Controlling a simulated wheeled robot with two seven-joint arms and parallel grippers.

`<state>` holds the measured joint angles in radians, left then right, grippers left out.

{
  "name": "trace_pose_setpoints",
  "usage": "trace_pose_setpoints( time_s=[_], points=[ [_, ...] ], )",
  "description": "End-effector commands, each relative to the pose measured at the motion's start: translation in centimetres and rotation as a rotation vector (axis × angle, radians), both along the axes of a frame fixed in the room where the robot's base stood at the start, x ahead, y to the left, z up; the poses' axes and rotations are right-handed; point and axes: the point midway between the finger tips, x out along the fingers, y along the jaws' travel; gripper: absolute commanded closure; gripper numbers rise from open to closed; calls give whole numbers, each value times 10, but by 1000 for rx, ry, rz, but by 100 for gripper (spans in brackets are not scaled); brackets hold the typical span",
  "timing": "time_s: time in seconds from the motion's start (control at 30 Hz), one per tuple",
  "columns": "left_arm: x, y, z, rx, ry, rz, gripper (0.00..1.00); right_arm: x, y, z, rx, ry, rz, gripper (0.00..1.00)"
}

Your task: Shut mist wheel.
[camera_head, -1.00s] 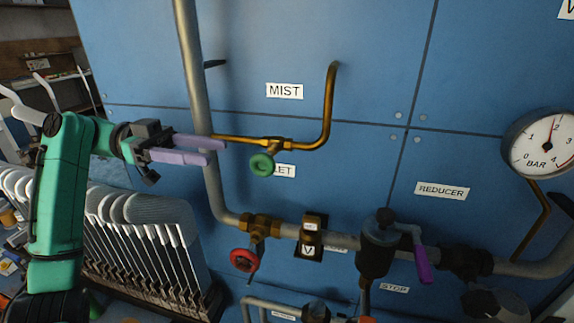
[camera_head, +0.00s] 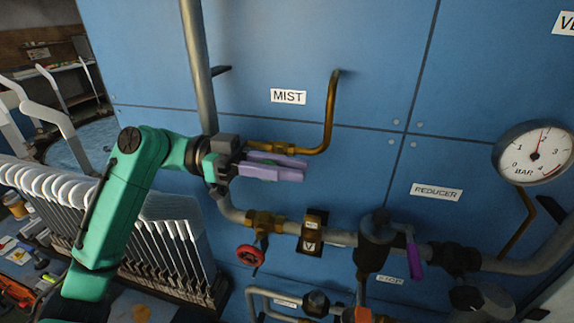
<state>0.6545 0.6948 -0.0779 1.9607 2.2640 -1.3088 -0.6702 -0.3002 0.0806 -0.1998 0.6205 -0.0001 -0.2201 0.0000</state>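The MIST label (camera_head: 289,96) is on the blue wall panel, above a brass pipe (camera_head: 331,110) that bends down and runs left to a small brass valve (camera_head: 282,148). The valve's green wheel is hidden behind the lilac fingers of my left gripper (camera_head: 285,168). These fingers point right, just below the brass valve and across the wheel's place. I cannot tell whether they touch or grip the wheel. My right gripper is not in view.
A grey pipe (camera_head: 198,70) runs down beside my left wrist. White sock boards (camera_head: 60,190) stand at left.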

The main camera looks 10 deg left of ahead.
Motion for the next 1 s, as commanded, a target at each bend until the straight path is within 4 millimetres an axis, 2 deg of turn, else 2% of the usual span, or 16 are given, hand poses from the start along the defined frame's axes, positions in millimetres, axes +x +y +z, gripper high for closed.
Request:
trace_pose_setpoints(
  time_s=[0.17,0.37,0.57,0.6,0.63,0.67,1.0],
  points=[
    [1,0,1,1,-1,3,100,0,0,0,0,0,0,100],
    [0,-1,-2,134,-12,1,100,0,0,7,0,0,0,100],
    [0,-1,-3,134,-10,3,100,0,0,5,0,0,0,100],
    [0,-1,-3,133,-11,3,67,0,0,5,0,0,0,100],
    [0,-1,-3,133,-11,3,56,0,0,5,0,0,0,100],
    [0,-1,-3,133,-10,3,49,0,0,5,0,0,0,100],
    [0,-1,-4,133,-9,2,49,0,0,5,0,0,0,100]
  ],
)
